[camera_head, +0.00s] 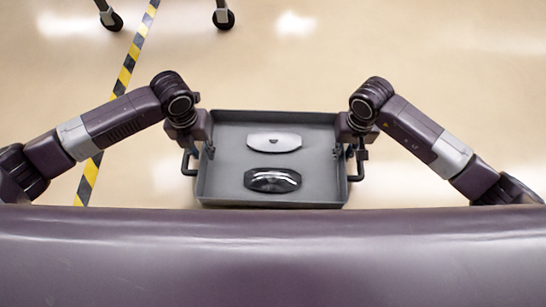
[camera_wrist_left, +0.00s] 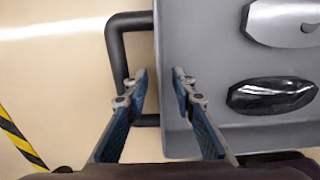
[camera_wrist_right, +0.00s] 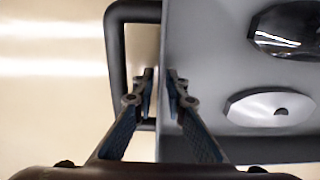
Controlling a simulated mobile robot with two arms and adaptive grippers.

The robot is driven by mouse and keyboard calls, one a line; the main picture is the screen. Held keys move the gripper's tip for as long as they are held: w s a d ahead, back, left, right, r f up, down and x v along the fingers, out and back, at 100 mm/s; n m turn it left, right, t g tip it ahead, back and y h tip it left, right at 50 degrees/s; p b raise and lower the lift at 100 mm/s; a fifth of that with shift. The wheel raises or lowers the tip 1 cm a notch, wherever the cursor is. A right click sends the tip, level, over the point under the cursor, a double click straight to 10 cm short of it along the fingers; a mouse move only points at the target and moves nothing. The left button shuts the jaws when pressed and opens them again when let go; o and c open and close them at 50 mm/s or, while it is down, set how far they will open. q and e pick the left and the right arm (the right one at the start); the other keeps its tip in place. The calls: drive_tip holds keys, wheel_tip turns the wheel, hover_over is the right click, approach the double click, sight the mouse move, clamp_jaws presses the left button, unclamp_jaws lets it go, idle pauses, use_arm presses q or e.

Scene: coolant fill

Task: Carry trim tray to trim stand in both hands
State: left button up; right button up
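The grey trim tray (camera_head: 228,160) is level in front of me in the head view, with a dark bar handle on each side. A pale silver trim piece (camera_head: 274,141) and a glossy black one (camera_head: 272,180) lie in it. My left gripper (camera_wrist_left: 159,75) straddles the left side wall by its handle (camera_wrist_left: 115,55), its fingers apart with gaps beside the wall. My right gripper (camera_wrist_right: 160,75) straddles the opposite wall by the other handle (camera_wrist_right: 115,55), its fingers close against it. The tray's underside is hidden. I cannot make out the trim stand.
Pale, shiny floor lies around the tray. A yellow-and-black floor stripe (camera_head: 124,75) runs along the left. Two caster wheels (camera_head: 223,18) on legs show at the top left edge; what they carry is out of view.

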use_arm(q)
drive_tip(key=shift+c, duration=0.3)
clamp_jaws()
idle(0.3)
drive_tip(key=shift+w+r, duration=0.1)
drive_tip(key=shift+r, duration=0.05)
